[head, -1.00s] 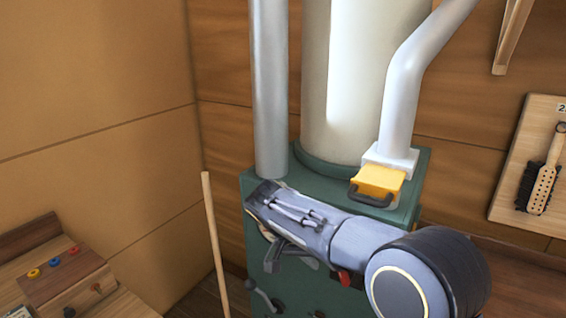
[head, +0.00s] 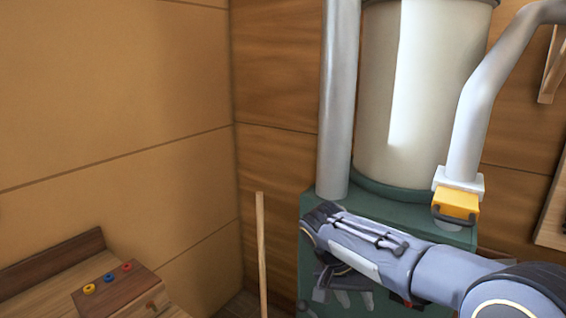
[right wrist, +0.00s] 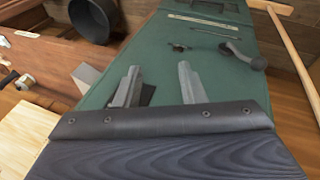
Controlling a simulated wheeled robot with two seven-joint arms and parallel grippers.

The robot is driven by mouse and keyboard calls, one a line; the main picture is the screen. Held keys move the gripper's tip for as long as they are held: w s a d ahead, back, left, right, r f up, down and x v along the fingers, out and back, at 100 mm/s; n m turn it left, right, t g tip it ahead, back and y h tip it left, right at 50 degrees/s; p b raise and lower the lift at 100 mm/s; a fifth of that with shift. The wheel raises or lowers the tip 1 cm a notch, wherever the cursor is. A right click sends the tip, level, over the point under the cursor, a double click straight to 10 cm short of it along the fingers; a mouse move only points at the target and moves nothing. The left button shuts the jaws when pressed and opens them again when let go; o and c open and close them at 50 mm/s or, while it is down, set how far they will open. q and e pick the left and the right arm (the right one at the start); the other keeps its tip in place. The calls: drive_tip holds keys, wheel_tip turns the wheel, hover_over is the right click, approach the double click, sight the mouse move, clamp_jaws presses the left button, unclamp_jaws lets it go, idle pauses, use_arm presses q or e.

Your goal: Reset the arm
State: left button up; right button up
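My right arm (head: 430,265) reaches in from the right in the head view, in front of the green cabinet (head: 450,228). In the right wrist view my right gripper (right wrist: 158,78) has its two fingers apart with nothing between them. The green cabinet face (right wrist: 175,62) lies beyond the fingers; I cannot tell how close. My left gripper is not in view.
A yellow slide gate (head: 458,203) with a dark handle sits under the bent grey pipe (head: 478,110). A wooden pole (head: 261,250) stands left of the cabinet. A bench box with coloured rings (head: 115,290) is at lower left. A crank (right wrist: 240,52) projects from the cabinet.

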drive_tip(key=s+d+n+t+y, duration=0.1)
drive_tip(key=s+d+y, duration=0.25)
drive_tip(key=s, duration=0.35)
drive_tip(key=s+d+n+y, duration=0.1)
drive_tip(key=s+d+y, duration=0.25)
drive_tip(key=s, duration=0.35)
drive_tip(key=s+f+t, duration=0.1)
drive_tip(key=s+t, duration=0.1)
drive_tip(key=s, duration=0.3)
drive_tip(key=s+a+f+n+t+y, duration=0.1)
drive_tip(key=s+f+t, duration=0.1)
drive_tip(key=s, duration=0.4)
drive_tip(key=shift+s+a, duration=0.15)
drive_tip(key=shift+a, duration=0.1)
